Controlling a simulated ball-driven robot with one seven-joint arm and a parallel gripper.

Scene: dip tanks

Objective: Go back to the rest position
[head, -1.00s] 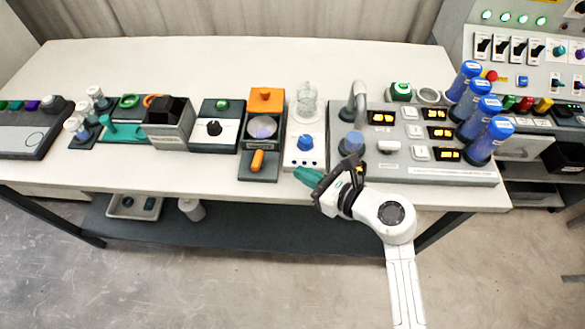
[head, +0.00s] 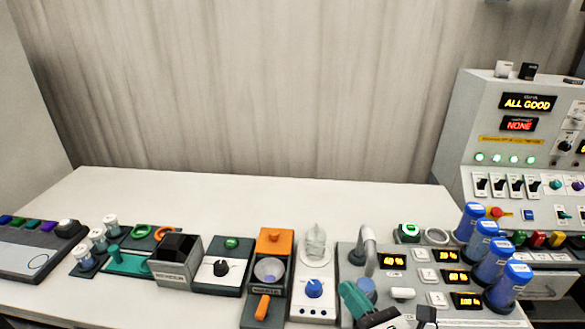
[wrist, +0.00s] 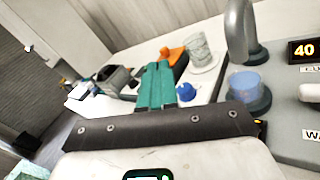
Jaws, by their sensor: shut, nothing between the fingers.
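My gripper (head: 350,292) has teal fingers closed together with nothing between them. In the head view it is at the bottom, just right of the blue knob (head: 314,288) and over the left part of the grey control panel (head: 420,289). In the wrist view the closed fingers (wrist: 156,82) point away over the bench, left of the same fitting (wrist: 245,84). Most of my arm is below the head view's edge.
Several blue bottles (head: 489,242) stand at the right. The bench's back strip is clear. A console (head: 512,117) reads ALL GOOD.

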